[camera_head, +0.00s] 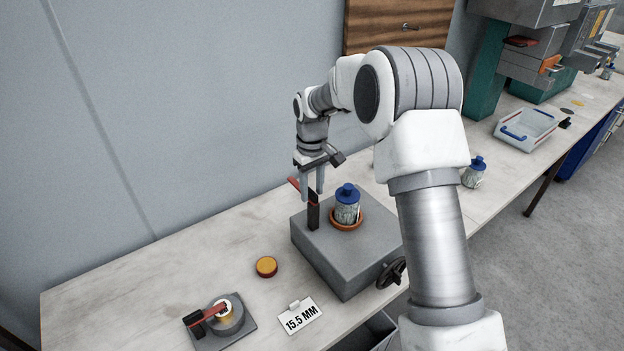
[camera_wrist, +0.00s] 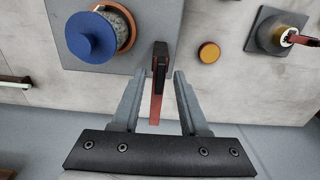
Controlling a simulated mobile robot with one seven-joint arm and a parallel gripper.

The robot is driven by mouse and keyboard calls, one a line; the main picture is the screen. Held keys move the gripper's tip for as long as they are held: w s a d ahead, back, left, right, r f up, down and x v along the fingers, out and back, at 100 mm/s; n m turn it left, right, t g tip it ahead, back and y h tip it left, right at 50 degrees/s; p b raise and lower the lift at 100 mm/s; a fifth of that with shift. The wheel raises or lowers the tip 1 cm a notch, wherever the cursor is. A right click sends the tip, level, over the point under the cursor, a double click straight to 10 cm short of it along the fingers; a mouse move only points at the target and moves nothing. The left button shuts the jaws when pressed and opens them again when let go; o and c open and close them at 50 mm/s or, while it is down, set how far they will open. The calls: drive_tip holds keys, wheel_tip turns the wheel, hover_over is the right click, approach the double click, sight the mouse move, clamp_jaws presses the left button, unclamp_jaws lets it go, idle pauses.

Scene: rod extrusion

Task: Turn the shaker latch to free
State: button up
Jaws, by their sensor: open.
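The shaker (camera_head: 335,246) is a grey box on the bench with a black wheel on its front right side. A blue-capped jar (camera_head: 347,205) stands in an orange ring on its top. The latch is a black post (camera_head: 313,214) with a red lever (camera_head: 294,184), beside the jar. In the wrist view the red latch lever (camera_wrist: 156,104) lies between the fingers, with its black post end beyond the tips. My gripper (camera_head: 313,196) is open, fingers pointing down around the lever; it also shows in the wrist view (camera_wrist: 159,75). I cannot tell whether either finger touches it.
An orange-yellow disc (camera_head: 267,267), a "15.5 MM" card (camera_head: 301,317) and a small fixture with a red handle (camera_head: 221,318) lie on the bench at front left. Another blue-capped jar (camera_head: 474,172) and a tray (camera_head: 526,130) stand to the right. The wall is close behind.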

wheel_tip(320, 180, up, 17)
drive_tip(key=shift+r, duration=0.2)
idle(0.4)
drive_tip(key=s+d+r+m+t, duration=0.15)
drive_tip(key=s+d+r, duration=0.25)
drive_tip(key=s, duration=0.4)
drive_tip(key=s+d+r+m+t, duration=0.1)
drive_tip(key=s+d+r+m, duration=0.1)
drive_tip(key=s+d+r, duration=0.45)
drive_tip(key=s+d+f+m+t, duration=0.1)
drive_tip(key=s+f, duration=0.3)
drive_tip(key=s, duration=0.5)
drive_tip(key=s+d+f+m+t, duration=0.1)
drive_tip(key=s+f+m+t, duration=0.1)
drive_tip(key=s, duration=0.7)
drive_tip(key=shift+s+f, duration=0.2)
drive_tip(key=shift+f, duration=0.65)
